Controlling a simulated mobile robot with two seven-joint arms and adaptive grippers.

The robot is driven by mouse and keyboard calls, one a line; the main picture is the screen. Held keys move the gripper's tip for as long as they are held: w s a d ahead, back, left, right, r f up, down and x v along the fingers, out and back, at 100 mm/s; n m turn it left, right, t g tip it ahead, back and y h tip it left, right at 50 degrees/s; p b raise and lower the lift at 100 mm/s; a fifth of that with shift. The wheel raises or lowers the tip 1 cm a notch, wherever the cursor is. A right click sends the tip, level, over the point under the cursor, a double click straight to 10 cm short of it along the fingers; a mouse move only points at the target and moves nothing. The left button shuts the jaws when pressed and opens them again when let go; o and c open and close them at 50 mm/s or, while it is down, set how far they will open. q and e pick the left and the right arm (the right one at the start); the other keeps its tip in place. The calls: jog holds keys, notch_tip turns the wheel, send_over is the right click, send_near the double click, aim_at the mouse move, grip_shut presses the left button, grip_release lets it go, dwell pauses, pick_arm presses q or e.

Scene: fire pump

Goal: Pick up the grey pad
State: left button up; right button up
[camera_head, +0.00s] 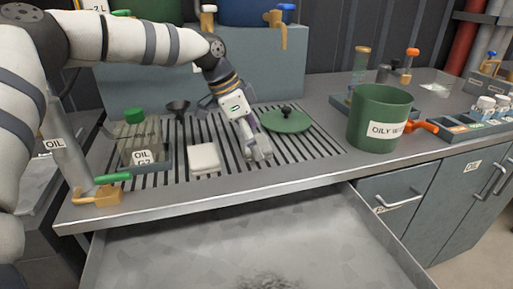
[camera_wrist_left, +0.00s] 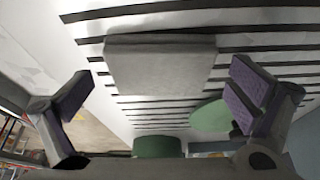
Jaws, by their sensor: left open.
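The grey pad (camera_head: 204,158) lies flat on the slotted metal top of the bench, left of centre in the head view. It fills the upper middle of the left wrist view (camera_wrist_left: 160,66). My left gripper (camera_head: 257,152) is over the slotted top, to the right of the pad and apart from it. In the left wrist view its two purple-padded fingers (camera_wrist_left: 165,98) are spread wide with nothing between them, and the pad lies beyond the fingertips. My right gripper is in neither view.
A green lid (camera_head: 286,121) lies behind and right of my left gripper. A green OILY W... bin (camera_head: 380,117) stands further right. An oil container (camera_head: 138,138) and a funnel (camera_head: 178,108) stand left of and behind the pad. An open drawer (camera_head: 250,245) juts out in front.

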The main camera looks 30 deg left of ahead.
aim_at(262, 142)
pick_arm(q)
jog(key=shift+r, duration=0.2)
jog(key=shift+c, duration=0.6)
jog(key=c, duration=0.9)
jog(key=shift+c, duration=0.2)
jog(key=shift+r, duration=0.25)
notch_tip(262, 142, up, 3)
jog(key=d+r, duration=0.1)
jog(key=s+d+r+p, duration=0.1)
jog(key=r, duration=0.1)
jog(key=s+d+r, duration=0.1)
jog(key=r, duration=0.1)
jog(key=shift+s+r+p, duration=0.1)
jog(key=shift+s+p, duration=0.05)
jog(key=shift+p, duration=0.2)
jog(key=s+d+r+p, duration=0.1)
jog(key=s+d+r, duration=0.3)
jog(key=d, duration=0.4)
jog(key=shift+s+d, duration=0.25)
jog(key=shift+s, duration=0.65)
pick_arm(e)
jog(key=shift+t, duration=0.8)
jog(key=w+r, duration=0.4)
